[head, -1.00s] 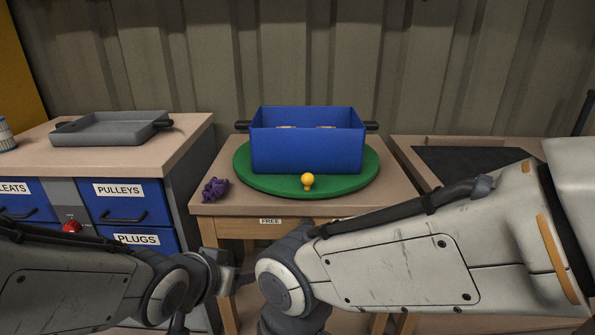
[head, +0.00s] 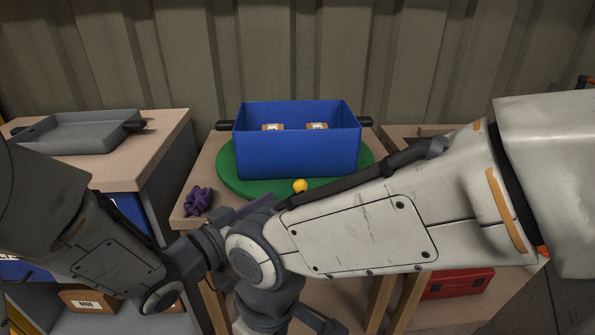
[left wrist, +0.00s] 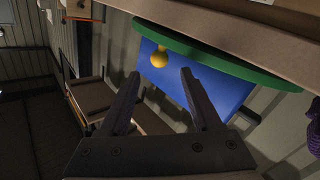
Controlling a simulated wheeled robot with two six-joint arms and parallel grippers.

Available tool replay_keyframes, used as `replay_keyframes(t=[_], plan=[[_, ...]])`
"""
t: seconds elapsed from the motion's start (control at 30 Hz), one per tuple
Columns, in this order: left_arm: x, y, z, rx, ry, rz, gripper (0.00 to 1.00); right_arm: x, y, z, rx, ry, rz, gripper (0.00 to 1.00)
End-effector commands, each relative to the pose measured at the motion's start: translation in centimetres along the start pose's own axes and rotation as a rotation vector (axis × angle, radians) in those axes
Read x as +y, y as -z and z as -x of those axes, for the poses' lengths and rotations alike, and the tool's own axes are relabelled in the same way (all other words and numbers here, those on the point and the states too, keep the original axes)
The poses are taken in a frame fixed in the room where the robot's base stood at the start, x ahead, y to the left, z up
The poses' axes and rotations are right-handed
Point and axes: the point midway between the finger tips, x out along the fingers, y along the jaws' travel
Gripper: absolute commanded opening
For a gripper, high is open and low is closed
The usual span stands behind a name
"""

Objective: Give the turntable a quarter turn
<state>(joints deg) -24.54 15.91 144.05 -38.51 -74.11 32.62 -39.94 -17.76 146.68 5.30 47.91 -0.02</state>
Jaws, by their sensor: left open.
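The green turntable (head: 228,175) lies on a wooden bench, and its rim also shows in the left wrist view (left wrist: 215,58). A yellow knob (head: 300,186) stands at its front edge; it also shows in the left wrist view (left wrist: 160,57). A blue bin (head: 297,152) with black side handles sits on the turntable, holding two small cartons. My left gripper (left wrist: 161,73) is open and empty, its fingers pointing towards the knob, apart from it. In the head view my left gripper (head: 252,207) is partly hidden behind my right arm.
A purple knotted object (head: 198,201) lies at the bench's front left corner. A red case (head: 458,284) is low at right. My right arm crosses before the bench, close to the knob.

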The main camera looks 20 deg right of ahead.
Motion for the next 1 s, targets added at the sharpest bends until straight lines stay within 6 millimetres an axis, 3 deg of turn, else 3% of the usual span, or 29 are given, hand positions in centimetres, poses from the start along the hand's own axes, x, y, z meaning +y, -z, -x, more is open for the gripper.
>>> replay_keyframes(t=[0.1,0.33,0.5,0.8,0.83,0.97,1.0], plan=[[0.1,-0.2,-2.7,0.001,-0.005,-0.003,0.65,0.1,0.0,-0.7,0.000,0.000,0.000,0.65],[-0.1,-0.1,-6.3,0.002,0.000,-0.002,0.65,0.1,-0.1,-1.4,0.000,0.000,0.000,0.65],[-0.2,0.0,-7.5,0.001,0.004,-0.002,0.65,0.1,-0.1,-1.6,0.000,0.000,0.000,0.65],[-0.2,0.1,-7.7,0.001,0.005,-0.001,0.65,0.1,-0.1,-1.6,0.000,0.000,0.000,0.65],[-0.2,0.1,-7.7,0.001,0.005,-0.001,0.57,0.1,-0.1,-1.6,0.000,0.000,0.000,0.65],[-0.2,0.1,-7.7,0.001,0.005,-0.001,0.07,0.1,-0.1,-1.6,0.000,0.000,0.000,0.65],[-0.2,0.1,-7.7,0.001,0.005,-0.002,0.00,0.1,-0.1,-1.6,0.000,0.000,0.000,0.65]])
